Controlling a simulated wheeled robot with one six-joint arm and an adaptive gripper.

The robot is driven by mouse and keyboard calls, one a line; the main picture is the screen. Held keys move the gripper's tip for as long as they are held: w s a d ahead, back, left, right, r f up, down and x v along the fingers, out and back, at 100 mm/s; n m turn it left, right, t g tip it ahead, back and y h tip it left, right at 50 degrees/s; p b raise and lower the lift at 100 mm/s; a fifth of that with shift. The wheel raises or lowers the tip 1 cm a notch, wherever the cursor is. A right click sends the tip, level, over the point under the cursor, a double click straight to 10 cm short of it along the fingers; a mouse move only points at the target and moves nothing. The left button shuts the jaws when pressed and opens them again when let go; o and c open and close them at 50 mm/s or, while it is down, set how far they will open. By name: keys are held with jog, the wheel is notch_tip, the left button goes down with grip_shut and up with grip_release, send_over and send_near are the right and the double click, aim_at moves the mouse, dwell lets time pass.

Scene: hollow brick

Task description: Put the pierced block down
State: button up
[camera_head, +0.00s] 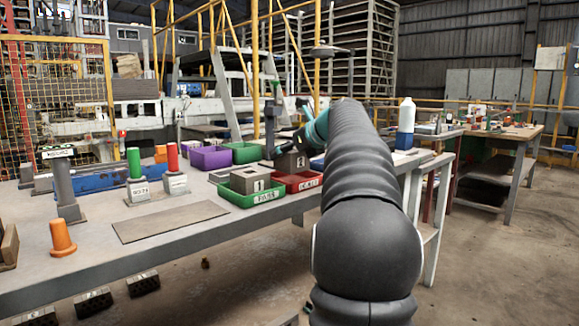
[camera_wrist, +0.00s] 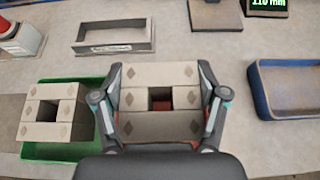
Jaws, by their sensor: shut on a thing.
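My gripper (camera_wrist: 160,102) is shut on a grey hollow block (camera_wrist: 160,126), one finger on each side. The block has a square hole through its middle, and red shows through it. In the head view this block (camera_head: 291,163), marked 2, is at or just over the red tray (camera_head: 303,184). I cannot tell whether it touches the tray floor. Only red edges of the tray show below the block in the wrist view. A similar block marked 1 (camera_head: 250,179) sits in the green PASS tray (camera_head: 265,199) to the left. My arm hides part of my gripper.
In the wrist view, a blue tray (camera_wrist: 262,100) lies right and a grey open frame (camera_wrist: 113,47) lies beyond the block. Red and green cylinders (camera_head: 172,158) stand on the bench, left. A flat grey plate (camera_head: 170,221) lies in front; bare bench surrounds it.

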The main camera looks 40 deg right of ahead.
aim_at(288, 163)
jog(key=shift+f+b, duration=0.5)
jog(key=shift+f, duration=1.1)
jog(key=shift+f, duration=0.15)
jog(key=o, duration=1.4)
jog(key=shift+s+r, duration=0.2)
jog(key=p+v, duration=0.1)
jog(key=v, duration=1)
jog(key=shift+s+d+r, duration=0.1)
jog(key=shift+s+r, duration=0.1)
jog(key=shift+s, duration=0.1)
